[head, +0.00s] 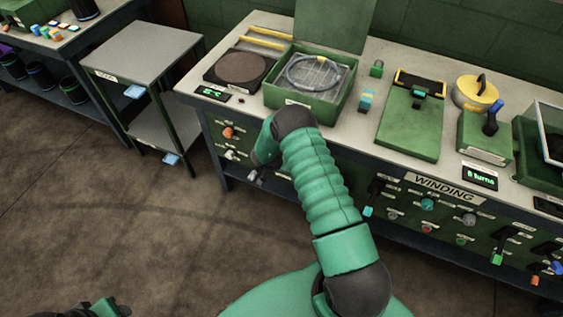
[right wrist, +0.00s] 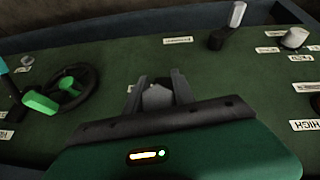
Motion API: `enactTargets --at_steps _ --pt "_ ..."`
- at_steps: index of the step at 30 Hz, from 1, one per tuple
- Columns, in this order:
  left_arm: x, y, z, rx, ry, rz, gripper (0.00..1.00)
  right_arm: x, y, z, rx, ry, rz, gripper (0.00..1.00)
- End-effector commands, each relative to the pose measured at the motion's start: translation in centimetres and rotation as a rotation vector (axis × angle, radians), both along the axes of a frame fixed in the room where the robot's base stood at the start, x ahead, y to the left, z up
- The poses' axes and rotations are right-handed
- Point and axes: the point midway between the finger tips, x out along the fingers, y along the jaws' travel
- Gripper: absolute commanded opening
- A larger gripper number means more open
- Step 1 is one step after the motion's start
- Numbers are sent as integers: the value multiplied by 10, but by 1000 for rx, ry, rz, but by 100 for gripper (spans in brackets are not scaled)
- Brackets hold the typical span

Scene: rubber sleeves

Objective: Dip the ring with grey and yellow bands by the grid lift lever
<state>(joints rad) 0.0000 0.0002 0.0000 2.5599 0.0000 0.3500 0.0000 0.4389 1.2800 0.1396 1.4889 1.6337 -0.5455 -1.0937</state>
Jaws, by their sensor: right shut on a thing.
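An open green tank (head: 306,102) stands on the bench in the head view. A thin grey-looking ring (head: 290,73) lies on the wire grid (head: 322,82) inside it; its bands cannot be made out. My right arm reaches to the bench's front panel, below and left of the tank. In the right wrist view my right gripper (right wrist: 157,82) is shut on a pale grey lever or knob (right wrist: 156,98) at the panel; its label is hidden. Part of my left arm (head: 100,308) shows at the bottom left edge; whether its gripper is open cannot be seen.
A black handwheel with a green handle (right wrist: 75,88) and a silver-tipped lever (right wrist: 230,30) flank my right gripper on the panel. A dark round plate (head: 240,67) lies left of the tank. A grey side table (head: 142,52) stands further left, with clear floor before it.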

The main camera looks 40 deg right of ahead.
Motion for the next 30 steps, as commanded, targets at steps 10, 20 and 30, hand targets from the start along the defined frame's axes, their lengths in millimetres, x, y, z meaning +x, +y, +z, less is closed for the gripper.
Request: enactTargets --at_steps 10,20,30 --pt "0 0 0 0 0 0 47 3 -3 3 -4 -7 1 0" --pt "0 0 0 0 0 0 47 1 -2 2 -2 -3 1 52" --pt "0 0 6 0 0 0 47 -1 14 30 -1 -3 4 52"
